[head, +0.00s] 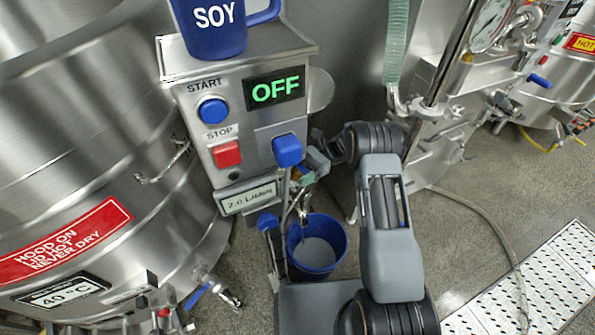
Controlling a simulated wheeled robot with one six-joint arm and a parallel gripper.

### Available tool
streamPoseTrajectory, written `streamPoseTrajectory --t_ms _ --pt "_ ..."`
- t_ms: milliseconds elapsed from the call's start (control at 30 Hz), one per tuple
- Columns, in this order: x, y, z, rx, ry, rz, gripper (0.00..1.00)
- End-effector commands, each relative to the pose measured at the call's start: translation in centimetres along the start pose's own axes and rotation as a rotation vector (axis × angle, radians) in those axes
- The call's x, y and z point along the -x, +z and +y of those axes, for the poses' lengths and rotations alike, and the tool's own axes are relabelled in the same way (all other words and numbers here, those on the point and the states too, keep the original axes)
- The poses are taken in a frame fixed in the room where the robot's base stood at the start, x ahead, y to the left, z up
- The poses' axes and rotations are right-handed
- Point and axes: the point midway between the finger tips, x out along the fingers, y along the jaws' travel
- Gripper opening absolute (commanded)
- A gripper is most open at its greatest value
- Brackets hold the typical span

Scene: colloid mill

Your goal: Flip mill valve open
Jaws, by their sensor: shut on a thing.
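The colloid mill is a steel cabinet (195,105) with a green OFF display (275,89), a blue START button (212,111) and a red STOP button (226,154). A blue valve handle (288,150) stands at the cabinet's lower right, upright above a thin metal stem. My gripper (310,163) reaches in from the right and is shut on this handle. The fingertips are small and partly hidden, so the exact contact is hard to see. Metal pipework below leads down toward a blue bucket (342,255) with grey contents.
A blue jug marked SOY (212,32) sits on top of the cabinet. A second blue knob (267,221) is on a thin rod left of the bucket. A large steel vat (80,150) fills the left. A hose (505,245) crosses the floor at right.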

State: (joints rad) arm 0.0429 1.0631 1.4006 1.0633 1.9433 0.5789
Motion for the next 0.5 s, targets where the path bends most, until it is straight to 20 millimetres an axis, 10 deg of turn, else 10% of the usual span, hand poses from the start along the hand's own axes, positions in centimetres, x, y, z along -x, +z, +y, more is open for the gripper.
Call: streamPoseTrajectory --t_ms 200,233,500 --pt "0.06 0.03 0.05 -0.001 0.001 0.0 0.3" --pt "0.07 0.03 0.06 -0.001 0.0 -0.001 0.76" --pt "0.11 0.02 0.07 -0.001 -0.001 0.0 0.99"
